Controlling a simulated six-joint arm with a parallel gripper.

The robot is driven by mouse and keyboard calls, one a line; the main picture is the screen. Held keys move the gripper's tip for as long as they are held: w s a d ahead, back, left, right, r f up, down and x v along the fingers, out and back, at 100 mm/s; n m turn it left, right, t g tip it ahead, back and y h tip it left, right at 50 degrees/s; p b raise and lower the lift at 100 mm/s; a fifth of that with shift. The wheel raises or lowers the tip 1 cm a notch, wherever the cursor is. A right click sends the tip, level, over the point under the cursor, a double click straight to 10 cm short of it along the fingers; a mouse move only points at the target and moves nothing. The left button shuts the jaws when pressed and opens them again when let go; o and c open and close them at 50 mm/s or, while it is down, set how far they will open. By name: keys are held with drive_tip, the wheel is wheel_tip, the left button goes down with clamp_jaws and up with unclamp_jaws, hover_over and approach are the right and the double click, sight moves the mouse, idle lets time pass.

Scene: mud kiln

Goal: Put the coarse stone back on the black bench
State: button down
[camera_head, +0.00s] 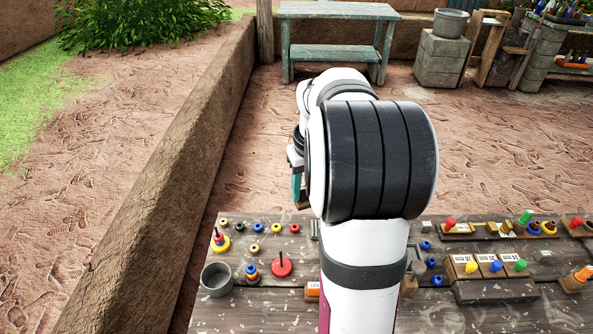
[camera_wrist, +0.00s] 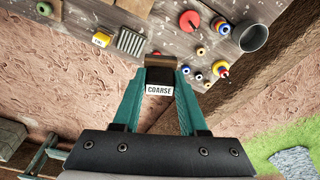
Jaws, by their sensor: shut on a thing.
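My gripper (camera_wrist: 160,72) is shut on the coarse stone (camera_wrist: 160,89), a small brown block with a white label reading COARSE, as the wrist view shows. The teal fingers are on either side of it. In the head view the gripper (camera_head: 297,186) is left of my arm, and the brown stone (camera_head: 302,204) shows at its tips, near the far edge of the worktable. The stone looks held clear of the worktable. I see no bench that is clearly black; part of the worktable is hidden behind my arm.
The worn grey-brown worktable (camera_head: 225,310) carries coloured rings, ring pegs (camera_head: 282,265), a grey cup (camera_head: 216,279) and labelled blocks (camera_head: 490,264). A teal bench (camera_head: 338,12) stands farther back. A mud wall (camera_head: 165,190) runs along the left. Bare ground lies beyond the worktable.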

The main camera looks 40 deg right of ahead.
drive_tip(key=s+d+f+m, duration=0.2)
drive_tip(key=s+d+f, duration=0.2)
drive_tip(key=s+d, duration=0.55)
drive_tip(key=s+d+f+m, duration=0.2)
drive_tip(key=s+d+f, duration=0.3)
drive_tip(key=s+d, duration=0.5)
drive_tip(key=shift+h, duration=0.3)
drive_tip(key=w+f, duration=0.2)
drive_tip(key=w, duration=0.1)
drive_tip(key=w+f, duration=0.2)
drive_tip(key=w, duration=0.1)
drive_tip(key=w+f, duration=0.1)
drive_tip(key=w, duration=0.2)
drive_tip(key=shift+w+a+f, duration=0.15)
drive_tip(key=shift+f, duration=0.25)
drive_tip(key=shift+w+f, duration=0.15)
drive_tip(key=shift+f, duration=0.95)
drive_tip(key=shift+w+f, duration=0.1)
drive_tip(key=shift+f, duration=0.95)
drive_tip(key=shift+f, duration=0.1)
drive_tip(key=shift+c, duration=2.2)
unclamp_jaws()
